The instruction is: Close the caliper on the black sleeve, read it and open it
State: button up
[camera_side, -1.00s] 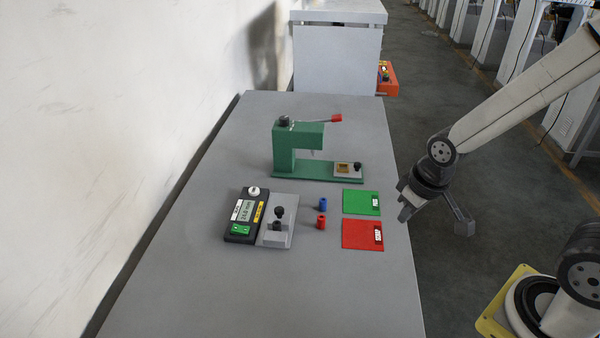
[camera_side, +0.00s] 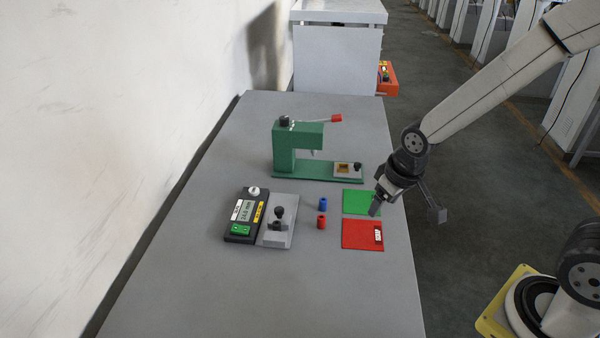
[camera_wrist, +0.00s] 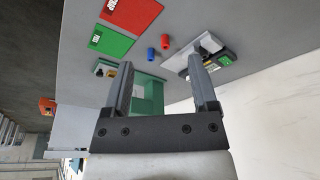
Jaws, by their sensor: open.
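The caliper gauge (camera_side: 247,212) lies on the left of the grey table, with a lit display, a white knob, yellow and white labels and a green button. Its grey slide plate (camera_side: 283,237) carries an upright black knob (camera_side: 279,211). A small dark piece (camera_side: 276,226), apparently the black sleeve, sits just in front of this knob; whether the jaws touch it I cannot tell. The caliper also shows in the wrist view (camera_wrist: 223,60). My gripper (camera_side: 375,207) is open and empty above the right of the table, well right of the caliper. It also shows in the wrist view (camera_wrist: 160,78).
A blue sleeve (camera_side: 323,204) and a red sleeve (camera_side: 321,222) stand between the caliper and my gripper. A green pad (camera_side: 355,202) and a red pad (camera_side: 358,238) lie at the right edge. A green press (camera_side: 285,150) with a red-tipped lever stands behind. The table front is clear.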

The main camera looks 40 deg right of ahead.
jog(key=w+a+f, duration=0.1)
jog(key=w+f, duration=0.1)
jog(key=w, duration=0.4)
jog(key=w+a+f, duration=0.1)
jog(key=w+a, duration=0.1)
jog(key=w, duration=0.4)
jog(key=t, duration=0.2)
send_near(280, 209)
jog(key=shift+x, duration=1)
jog(key=shift+w+g, duration=0.2)
jog(key=shift+g, duration=0.1)
jog(key=shift+x, duration=3.8)
grip_shut()
